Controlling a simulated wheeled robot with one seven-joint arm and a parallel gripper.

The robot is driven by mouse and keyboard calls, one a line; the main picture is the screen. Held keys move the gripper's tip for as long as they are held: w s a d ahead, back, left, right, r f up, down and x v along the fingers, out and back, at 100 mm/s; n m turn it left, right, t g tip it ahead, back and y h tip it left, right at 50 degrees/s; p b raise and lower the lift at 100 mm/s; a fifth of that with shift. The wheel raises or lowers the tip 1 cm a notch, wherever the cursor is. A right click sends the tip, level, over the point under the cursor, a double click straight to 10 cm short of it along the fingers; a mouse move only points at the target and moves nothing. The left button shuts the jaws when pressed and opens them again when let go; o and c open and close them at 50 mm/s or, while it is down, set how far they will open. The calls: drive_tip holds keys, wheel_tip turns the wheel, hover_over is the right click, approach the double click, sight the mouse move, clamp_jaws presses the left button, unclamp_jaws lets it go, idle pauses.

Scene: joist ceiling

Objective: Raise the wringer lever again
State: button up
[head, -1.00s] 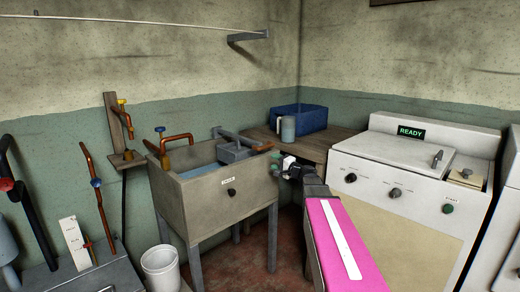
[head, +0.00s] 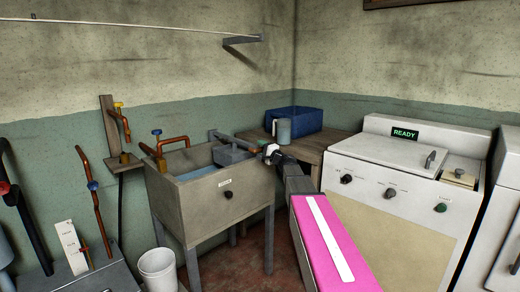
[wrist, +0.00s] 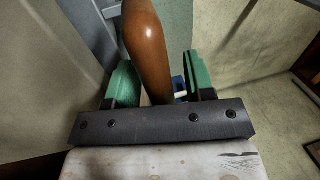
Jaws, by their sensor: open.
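The grey wringer (head: 232,154) sits on the right rim of the grey utility sink (head: 211,202). Its lever (head: 228,140) reaches right toward my gripper (head: 268,152), low and roughly level. In the wrist view a brown, rounded lever handle (wrist: 149,45) lies between the two green fingers of my gripper (wrist: 160,88). The fingers are open, one on each side of the handle, with a gap visible at least on the right. The lower end of the handle is hidden behind the dark gripper bar.
A white washer (head: 395,170) with a lit READY sign stands right. A white bucket (head: 157,270) is on the floor by the sink.

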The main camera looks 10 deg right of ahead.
drive_tip(key=shift+w+a, duration=0.2)
drive_tip(key=shift+w, duration=0.1)
